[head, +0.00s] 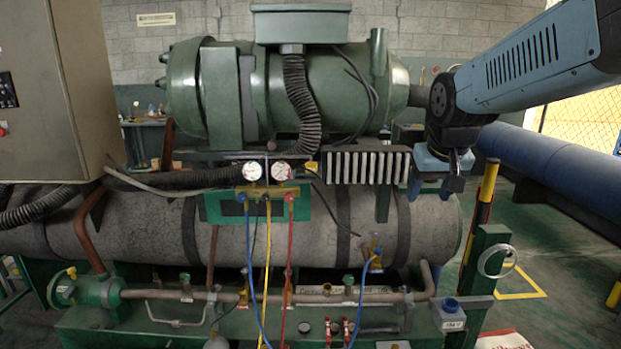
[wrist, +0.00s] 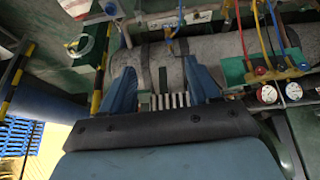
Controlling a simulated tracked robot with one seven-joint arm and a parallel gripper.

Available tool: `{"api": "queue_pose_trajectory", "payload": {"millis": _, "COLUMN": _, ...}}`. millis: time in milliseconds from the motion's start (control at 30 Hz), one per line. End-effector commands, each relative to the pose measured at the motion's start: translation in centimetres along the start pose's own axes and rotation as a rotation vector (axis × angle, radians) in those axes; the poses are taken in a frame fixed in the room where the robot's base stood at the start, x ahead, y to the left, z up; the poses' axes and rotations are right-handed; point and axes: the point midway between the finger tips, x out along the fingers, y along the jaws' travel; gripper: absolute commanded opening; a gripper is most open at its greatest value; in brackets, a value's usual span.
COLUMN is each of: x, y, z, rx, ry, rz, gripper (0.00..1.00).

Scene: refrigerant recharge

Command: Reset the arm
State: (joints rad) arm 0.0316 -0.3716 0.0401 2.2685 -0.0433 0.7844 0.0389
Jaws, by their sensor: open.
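My gripper (head: 430,187) hangs from the blue-grey arm at the right, in front of the tank's right part in the head view. In the wrist view its two blue fingers (wrist: 162,82) stand wide apart, with nothing held between them. A grey finned block (wrist: 168,101) shows beyond the gap; I cannot tell how far off it is. In the head view this finned block (head: 366,167) is just left of my gripper. The gauge manifold (head: 267,178), with two white dials and blue, yellow and red hoses, is further left, well apart from the gripper.
A green compressor (head: 285,90) sits above the long grey tank (head: 140,228). A grey cabinet (head: 55,90) stands at the left. Pipes and valves (head: 180,293) run along the front. A yellow-black post (head: 480,215), a green post (head: 484,270) and a blue pipe (head: 560,170) are at the right.

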Motion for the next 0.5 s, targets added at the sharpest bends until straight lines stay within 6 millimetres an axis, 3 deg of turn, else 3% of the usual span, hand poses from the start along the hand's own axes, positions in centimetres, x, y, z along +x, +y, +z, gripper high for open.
{"api": "queue_pose_trajectory", "payload": {"millis": 200, "x": -3.1, "y": 0.1, "z": 6.0, "rx": 0.001, "ry": 0.017, "rz": -0.012, "gripper": 0.61}}
{"api": "queue_pose_trajectory", "payload": {"millis": 500, "x": -4.9, "y": 0.1, "z": 12.8, "rx": 0.005, "ry": 0.029, "rz": -0.034, "gripper": 0.61}}
